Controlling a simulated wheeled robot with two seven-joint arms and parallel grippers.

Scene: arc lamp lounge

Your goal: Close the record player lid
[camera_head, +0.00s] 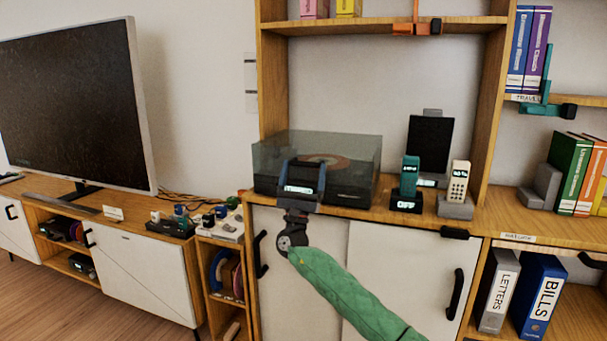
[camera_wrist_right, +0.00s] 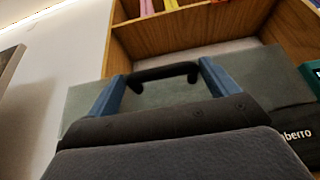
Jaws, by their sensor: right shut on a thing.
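The record player (camera_head: 352,183) sits on the wooden shelf unit, with a dark base and a record faintly visible inside. My left gripper is not in view.
A teal phone (camera_head: 409,175) on a stand and a white phone (camera_head: 459,180) stand right of the player. A dark tablet (camera_head: 430,145) is behind them. Shelf uprights stand close by. A large television (camera_head: 75,105) is at the left; binders (camera_head: 537,295) fill the lower right.

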